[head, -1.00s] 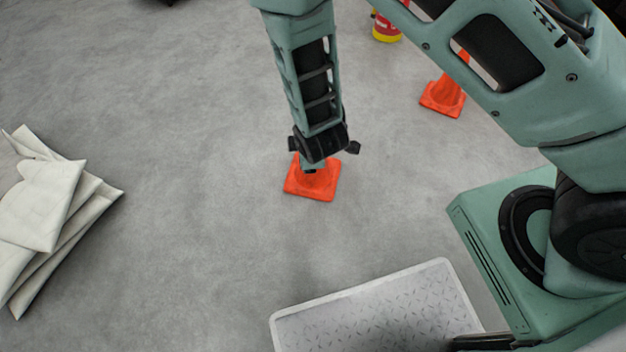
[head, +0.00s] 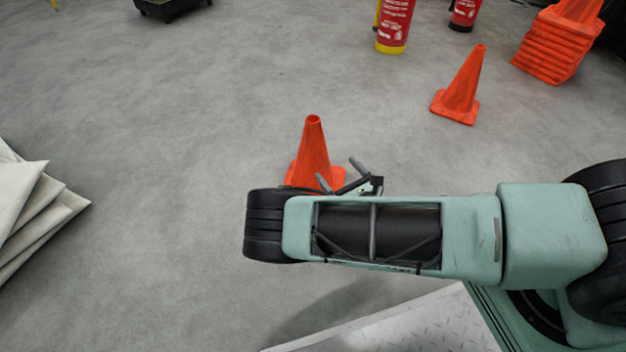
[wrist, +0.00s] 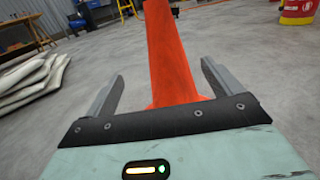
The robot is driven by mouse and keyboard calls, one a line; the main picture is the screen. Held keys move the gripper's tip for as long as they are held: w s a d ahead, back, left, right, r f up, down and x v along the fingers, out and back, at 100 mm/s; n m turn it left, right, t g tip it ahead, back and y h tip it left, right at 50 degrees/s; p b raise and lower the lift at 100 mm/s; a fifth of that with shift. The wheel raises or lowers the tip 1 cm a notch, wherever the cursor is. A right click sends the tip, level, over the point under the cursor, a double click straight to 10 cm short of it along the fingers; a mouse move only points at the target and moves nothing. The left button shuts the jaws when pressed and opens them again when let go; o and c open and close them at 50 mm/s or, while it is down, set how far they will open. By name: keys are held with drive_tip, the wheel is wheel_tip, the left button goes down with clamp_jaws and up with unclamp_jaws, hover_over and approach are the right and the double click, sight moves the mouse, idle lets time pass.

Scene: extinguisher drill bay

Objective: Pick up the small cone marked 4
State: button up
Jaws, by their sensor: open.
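A small orange cone (head: 313,150) stands upright on the concrete floor, just beyond my gripper (head: 341,174) in the head view. My gripper is low and roughly level, open and empty, its fingers pointing toward the cone. In the wrist view the cone (wrist: 172,60) rises between the two spread fingers, its top cut off by the frame. I cannot tell if the fingers reach around it or stop short. My arm hides part of its base. A second orange cone (head: 460,90) stands farther right. No number shows on either cone.
A stack of orange cones (head: 550,45) stands at the far right. Red extinguishers (head: 395,25) stand at the back. A folded pale tarp (head: 35,210) lies at the left and a metal plate (head: 420,330) at the front. The floor left of the cone is clear.

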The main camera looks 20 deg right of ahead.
sight(319, 147)
drive_tip(key=b+x, duration=0.4)
drive_tip(key=x, duration=0.5)
drive_tip(key=shift+w, duration=0.45)
drive_tip(key=b+x, duration=0.2)
drive_tip(key=x, duration=0.1)
drive_tip(key=b+x, duration=0.1)
drive_tip(key=b, duration=0.1)
drive_tip(key=shift+w+d+f, duration=0.15)
drive_tip(key=shift+w+d, duration=0.1)
drive_tip(key=shift+w+a, duration=0.1)
drive_tip(key=shift+w, duration=0.3)
drive_tip(key=c, duration=1.7)
drive_tip(key=shift+r, duration=0.3)
drive_tip(key=shift+c, duration=0.2)
